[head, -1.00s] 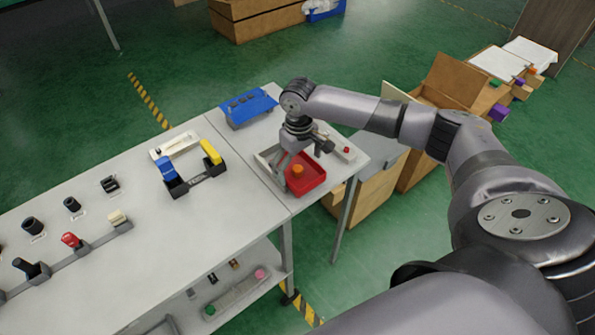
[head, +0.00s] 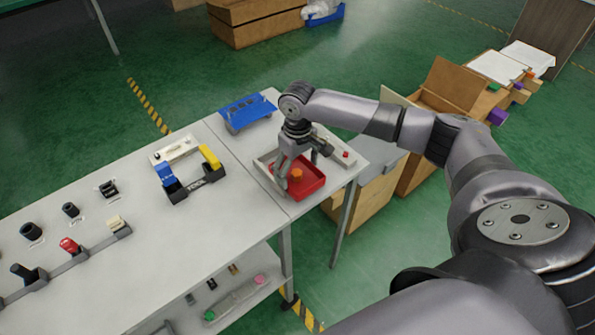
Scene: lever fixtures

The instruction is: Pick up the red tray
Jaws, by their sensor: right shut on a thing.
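The red tray (head: 311,186) is a shallow open box with an orange round piece (head: 296,174) inside. It sits at the near right end of the grey table, in or against a pale frame (head: 262,160). My right gripper (head: 284,184) points down at the tray's left side, its fingers shut on the tray's left wall. The exact contact is small and partly hidden by the fingers. I cannot see a clear gap under the tray. My left gripper is not in view.
A blue fixture (head: 246,110) stands behind the tray. A dark holder with blue and yellow handles (head: 196,185) and several knobs and levers stand to the left. A small red button (head: 346,154) is right of the tray. The table's front edge is close.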

